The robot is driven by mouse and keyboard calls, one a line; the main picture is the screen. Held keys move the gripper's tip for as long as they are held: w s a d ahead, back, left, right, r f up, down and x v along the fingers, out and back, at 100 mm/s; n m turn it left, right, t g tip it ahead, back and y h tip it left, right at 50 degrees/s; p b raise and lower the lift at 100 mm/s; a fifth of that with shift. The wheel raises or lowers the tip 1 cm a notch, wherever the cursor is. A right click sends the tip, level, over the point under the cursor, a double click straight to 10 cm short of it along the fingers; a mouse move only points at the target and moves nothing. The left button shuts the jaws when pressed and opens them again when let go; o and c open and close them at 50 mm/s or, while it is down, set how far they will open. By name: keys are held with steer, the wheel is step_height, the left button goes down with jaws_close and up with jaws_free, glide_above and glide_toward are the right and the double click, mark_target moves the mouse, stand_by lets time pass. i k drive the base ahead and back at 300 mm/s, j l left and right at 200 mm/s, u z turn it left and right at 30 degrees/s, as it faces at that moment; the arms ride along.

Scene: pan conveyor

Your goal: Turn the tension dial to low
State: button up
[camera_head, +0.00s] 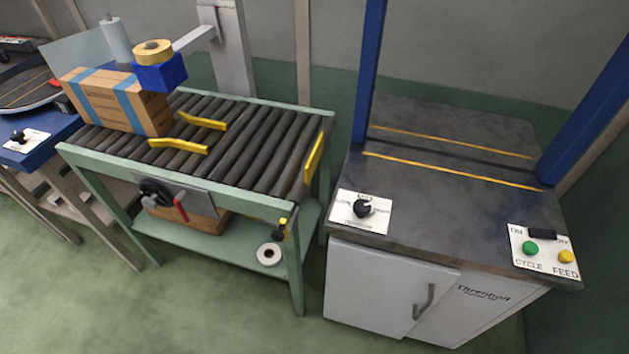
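The tension dial (362,209) is a black knob on a white plate (346,220) at the front left of the dark-topped strapping machine (440,215). LOW is printed to the left of the knob, and more small print lies above, to the right and below. The knob is too small to tell surely which label it points at. Nothing touches it. My gripper is not in view.
A plate with a green button (530,248), a yellow button (566,257) and a black switch sits at the machine's front right. Blue posts (369,70) rise from its top. A roller conveyor (265,140) with a carton (112,104) stands left. Another dial (18,137) is far left.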

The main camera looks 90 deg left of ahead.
mark_target(363, 207)
steer(key=u, duration=1.75)
steer(key=k+j+z, duration=0.15)
steer(key=j, duration=0.2)
steer(key=j+z, duration=0.15)
steer(key=j, duration=0.15)
steer(key=k+j+z, duration=0.15)
steer(key=j, duration=0.15)
